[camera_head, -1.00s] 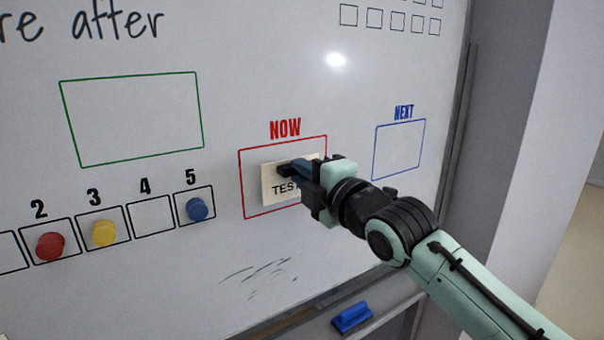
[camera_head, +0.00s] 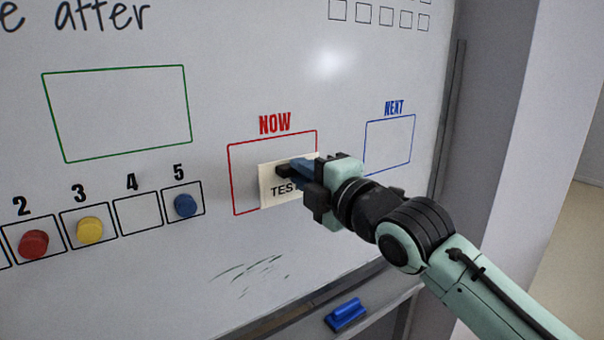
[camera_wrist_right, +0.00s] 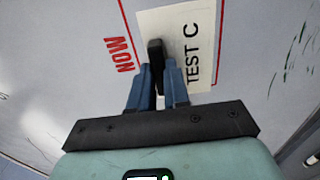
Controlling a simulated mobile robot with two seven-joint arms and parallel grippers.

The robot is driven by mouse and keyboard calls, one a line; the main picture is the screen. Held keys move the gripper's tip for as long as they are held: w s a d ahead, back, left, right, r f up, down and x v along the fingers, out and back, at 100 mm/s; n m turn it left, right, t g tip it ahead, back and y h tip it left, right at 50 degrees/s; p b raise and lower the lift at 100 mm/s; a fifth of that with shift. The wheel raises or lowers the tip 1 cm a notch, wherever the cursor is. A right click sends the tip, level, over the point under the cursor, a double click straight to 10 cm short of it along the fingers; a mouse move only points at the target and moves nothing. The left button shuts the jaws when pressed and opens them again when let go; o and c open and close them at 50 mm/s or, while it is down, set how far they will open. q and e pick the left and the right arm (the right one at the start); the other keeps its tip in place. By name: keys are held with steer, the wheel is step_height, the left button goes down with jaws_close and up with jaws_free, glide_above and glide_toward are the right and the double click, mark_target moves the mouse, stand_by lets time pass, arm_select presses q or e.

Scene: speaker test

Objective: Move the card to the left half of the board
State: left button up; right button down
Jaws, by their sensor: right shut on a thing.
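The card (camera_head: 270,192) is cream with black lettering, "TEST C" in the right wrist view (camera_wrist_right: 200,45). It lies at the whiteboard (camera_head: 110,275), in the right part of the red "NOW" frame (camera_head: 232,178), its right side at or past the frame's right line. A dark handle stands out from the card. My right gripper (camera_head: 293,169) is shut on this handle, its blue fingers on either side of it in the right wrist view (camera_wrist_right: 158,75). The gripper hides the card's right part in the head view. My left gripper is not in view.
Red (camera_head: 33,244), yellow (camera_head: 89,230) and blue (camera_head: 185,206) round magnets sit in numbered boxes at lower left. The green frame (camera_head: 188,105) and blue "NEXT" frame (camera_head: 390,119) are empty. A blue eraser (camera_head: 346,314) lies on the ledge below.

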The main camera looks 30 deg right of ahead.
steer(key=shift+s+d+b, duration=0.1)
steer(key=shift+s+b, duration=0.25)
steer(key=shift+s, duration=0.8)
steer(key=shift+s, duration=0.1)
steer(key=shift+f, duration=0.1)
